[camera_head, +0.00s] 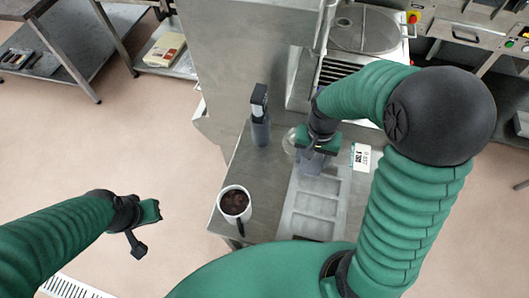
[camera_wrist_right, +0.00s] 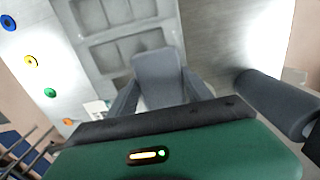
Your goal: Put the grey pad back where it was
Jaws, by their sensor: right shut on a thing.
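My right gripper (camera_head: 314,158) is over the far end of a pale grey mould tray (camera_head: 287,225) with square recesses. It is shut on the grey pad, a grey block that shows between the fingers in the right wrist view (camera_wrist_right: 158,75). The pad's lower end is hidden, so I cannot tell whether it touches the tray or table. The tray also shows beyond the pad in the wrist view (camera_wrist_right: 100,37). My left gripper (camera_head: 145,228) hangs over the floor at left, away from the table; its jaw opening is unclear.
A white pot (camera_head: 235,203) of dark contents stands at the table's front left. A grey upright holder with a black top (camera_head: 260,118) stands left of my right gripper. A white label card (camera_head: 361,157) lies to the right. A steel machine (camera_head: 365,30) stands behind.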

